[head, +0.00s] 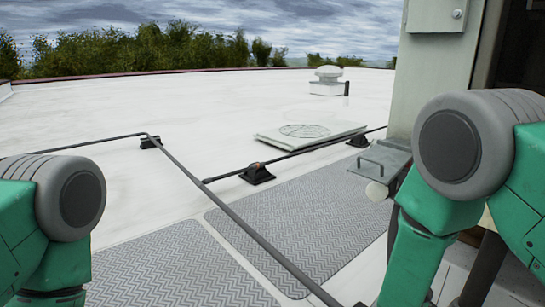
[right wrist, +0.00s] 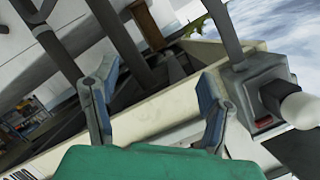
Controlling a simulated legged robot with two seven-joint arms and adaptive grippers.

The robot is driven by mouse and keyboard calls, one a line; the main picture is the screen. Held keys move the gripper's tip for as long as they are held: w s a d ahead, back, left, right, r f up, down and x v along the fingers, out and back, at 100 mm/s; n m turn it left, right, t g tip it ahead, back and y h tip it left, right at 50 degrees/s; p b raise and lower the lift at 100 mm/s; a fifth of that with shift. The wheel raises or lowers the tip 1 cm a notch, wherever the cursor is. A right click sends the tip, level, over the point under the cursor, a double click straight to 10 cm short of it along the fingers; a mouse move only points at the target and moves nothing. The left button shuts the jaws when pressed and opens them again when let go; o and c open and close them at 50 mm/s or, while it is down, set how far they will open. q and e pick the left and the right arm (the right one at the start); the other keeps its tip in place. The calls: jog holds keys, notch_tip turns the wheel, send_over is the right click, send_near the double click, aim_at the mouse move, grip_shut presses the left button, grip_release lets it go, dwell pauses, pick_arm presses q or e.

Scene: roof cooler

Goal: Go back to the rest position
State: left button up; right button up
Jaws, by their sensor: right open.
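In the head view, my green left arm (head: 45,225) shows at the left edge and my green right arm (head: 440,195) at the right. Neither gripper shows there. In the right wrist view, my right gripper (right wrist: 158,72) is open, its two blue-grey fingers wide apart with nothing held between them. Behind the fingers is a pale beam or panel edge (right wrist: 140,125). A grey box with a white rounded knob (right wrist: 298,110) is just right of the right-hand finger; I cannot tell whether they touch.
A grey metal cabinet (head: 432,65) stands at the right, with a small handled grey box (head: 383,160) beside my right arm. A panel with a round grille (head: 305,131) lies on the roof. A dark pipe (head: 235,223) crosses the grey mats (head: 310,225). The white roof (head: 200,100) beyond is mostly clear.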

jog(key=s+a+f+n+g+y, duration=0.1)
jog(key=s+f+n+g+y, duration=0.25)
jog(key=s+f+n, duration=0.5)
jog(key=s+a+f+n+g+y, duration=0.1)
jog(key=s+f+n+g+y, duration=0.3)
jog(key=s+f, duration=0.7)
jog(key=s+a+r+n+g+y, duration=0.1)
jog(key=s+n, duration=0.1)
jog(key=s, duration=0.5)
jog(key=s+a+r+n+g+y, duration=0.1)
jog(key=s+n+g, duration=0.15)
jog(key=s, duration=0.45)
pick_arm(q)
notch_tip(320, 180, up, 16)
jog(key=p, duration=1.5)
jog(key=shift+d+f, duration=0.2)
jog(key=shift+f, duration=0.05)
pick_arm(e)
notch_tip(320, 180, up, 15)
jog(key=s, duration=0.1)
jog(key=shift+n+t, duration=0.3)
jog(key=shift+f+y, duration=0.15)
jog(key=shift+y, duration=0.1)
